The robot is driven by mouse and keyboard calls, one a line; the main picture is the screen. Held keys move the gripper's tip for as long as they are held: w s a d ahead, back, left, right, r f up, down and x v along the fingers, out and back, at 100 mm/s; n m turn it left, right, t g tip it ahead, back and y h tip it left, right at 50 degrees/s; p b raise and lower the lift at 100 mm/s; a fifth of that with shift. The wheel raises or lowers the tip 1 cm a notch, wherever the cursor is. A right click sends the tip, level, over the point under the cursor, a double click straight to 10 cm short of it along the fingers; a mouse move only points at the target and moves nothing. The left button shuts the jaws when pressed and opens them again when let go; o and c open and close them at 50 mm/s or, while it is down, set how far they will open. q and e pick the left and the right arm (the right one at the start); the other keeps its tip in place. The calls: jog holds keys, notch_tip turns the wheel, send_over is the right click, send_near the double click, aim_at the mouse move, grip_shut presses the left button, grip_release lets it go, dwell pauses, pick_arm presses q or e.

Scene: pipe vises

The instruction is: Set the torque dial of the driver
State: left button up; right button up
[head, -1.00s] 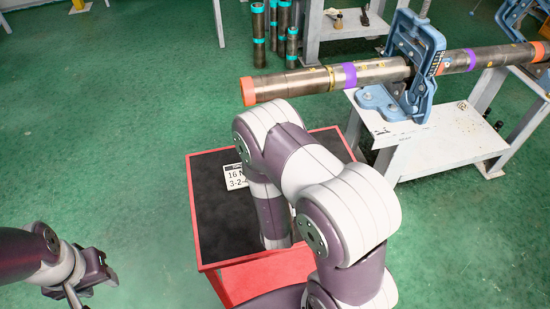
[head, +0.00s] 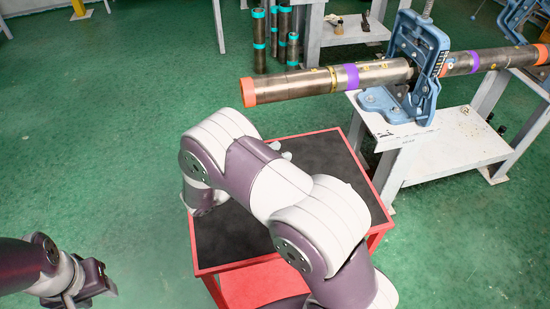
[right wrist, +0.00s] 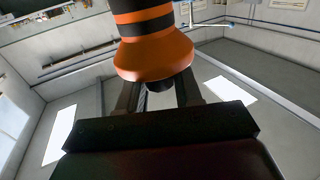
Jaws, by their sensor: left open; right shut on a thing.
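In the right wrist view my right gripper (right wrist: 160,92) is shut on an orange and black banded tool (right wrist: 155,50), which looks like the driver. Its flared orange end sits just beyond the fingers. No dial or scale marks can be made out on it. In the head view my right arm covers this gripper and the tool. My left gripper (head: 96,288) is open and empty at the lower left, over bare floor and apart from everything.
A red cart (head: 205,270) with a black top (head: 325,155) stands under my right arm. A long steel pipe (head: 305,82) with an orange end is clamped in a blue vise (head: 420,55) on a white bench (head: 450,140). Green floor (head: 90,140) is clear at left.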

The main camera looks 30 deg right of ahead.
jog(key=m+g+b, duration=0.1)
jog(key=m+g, duration=0.1)
jog(key=g, duration=0.1)
jog(key=m+g, duration=0.1)
jog(key=g, duration=0.2)
jog(key=shift+f+m+b, duration=0.2)
jog(key=shift+m+b, duration=0.2)
jog(key=shift+r+m+g, duration=0.1)
jog(key=shift+m+g, duration=0.3)
jog(key=shift+g, duration=0.2)
jog(key=shift+r+m+g+y+p, duration=0.2)
jog(key=shift+m+g+y+p, duration=0.25)
jog(key=shift+g, duration=0.25)
jog(key=m+g+y+p, duration=0.1)
jog(key=g+p, duration=0.1)
jog(key=p, duration=0.2)
jog(key=m+g+y+p, duration=0.1)
jog(key=m+g+p, duration=0.1)
jog(key=p, duration=0.2)
jog(key=shift+d+r, duration=0.1)
jog(key=shift+r, duration=0.1)
jog(key=shift+f+m+g+y+p, duration=0.25)
jog(key=shift+f+m+g+p, duration=0.1)
jog(key=shift+g+p, duration=0.2)
jog(key=o, duration=0.9)
jog(key=shift+o, duration=0.2)
